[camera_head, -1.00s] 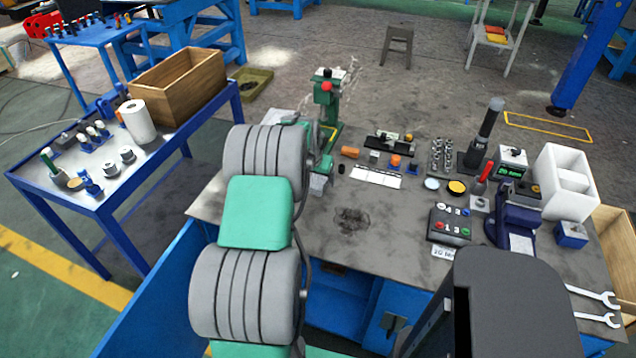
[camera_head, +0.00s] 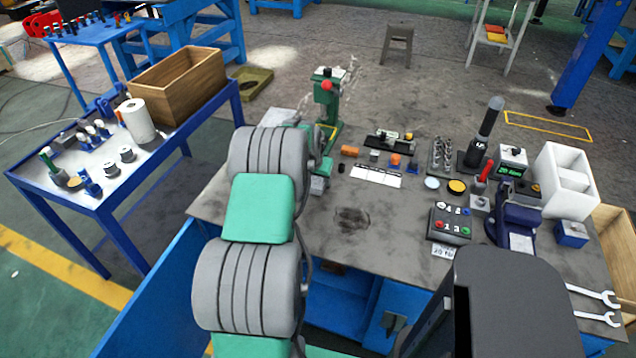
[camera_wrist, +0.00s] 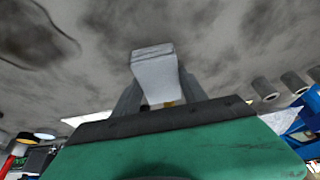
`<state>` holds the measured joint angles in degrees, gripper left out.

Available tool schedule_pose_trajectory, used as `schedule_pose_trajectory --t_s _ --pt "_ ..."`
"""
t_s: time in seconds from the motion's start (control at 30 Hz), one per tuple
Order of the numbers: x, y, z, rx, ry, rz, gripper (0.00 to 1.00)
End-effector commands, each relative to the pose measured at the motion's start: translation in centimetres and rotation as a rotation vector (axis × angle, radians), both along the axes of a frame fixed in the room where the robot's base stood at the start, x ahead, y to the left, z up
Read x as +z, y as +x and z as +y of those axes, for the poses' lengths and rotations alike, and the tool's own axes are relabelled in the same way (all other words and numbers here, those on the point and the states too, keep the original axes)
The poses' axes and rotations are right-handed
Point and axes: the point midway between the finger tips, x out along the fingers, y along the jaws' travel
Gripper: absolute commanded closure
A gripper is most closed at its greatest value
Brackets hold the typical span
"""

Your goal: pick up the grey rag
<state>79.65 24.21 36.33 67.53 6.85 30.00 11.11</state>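I cannot make out the grey rag with certainty. A pale grey flat piece (camera_head: 278,117) lies at the back left corner of the workbench, partly covered by my arm, and may be it. My gripper (camera_head: 320,184) is low over the left part of the bench, in front of the green press, and mostly hidden by my arm in the head view. In the wrist view, my gripper (camera_wrist: 155,70) shows a pale grey block at its tip between darker side parts. I cannot tell whether this block is fingertips or something held.
The green press (camera_head: 326,100) stands close behind my gripper. Small parts, a button box (camera_head: 450,224), a blue vise (camera_head: 517,222) and a white bin (camera_head: 566,182) crowd the bench's right. Bare bench lies around the dark stain (camera_head: 352,220). A side table (camera_head: 130,185) holds a wooden box (camera_head: 180,86).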

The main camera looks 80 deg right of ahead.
Motion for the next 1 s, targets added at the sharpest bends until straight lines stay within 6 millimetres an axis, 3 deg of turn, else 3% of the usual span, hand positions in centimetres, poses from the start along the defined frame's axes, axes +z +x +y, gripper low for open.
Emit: schedule_pose_trajectory --t_s 0.43,0.8,0.97,1.0 --pt "0.0 0.0 0.0 0.000 0.000 0.000 0.89" --pt "0.7 0.0 -0.1 0.000 -0.003 0.000 0.90" --pt "3.4 0.0 -0.1 0.000 -0.005 0.000 0.90" --pt "4.4 -0.8 0.2 -0.003 -0.005 -0.001 0.90"
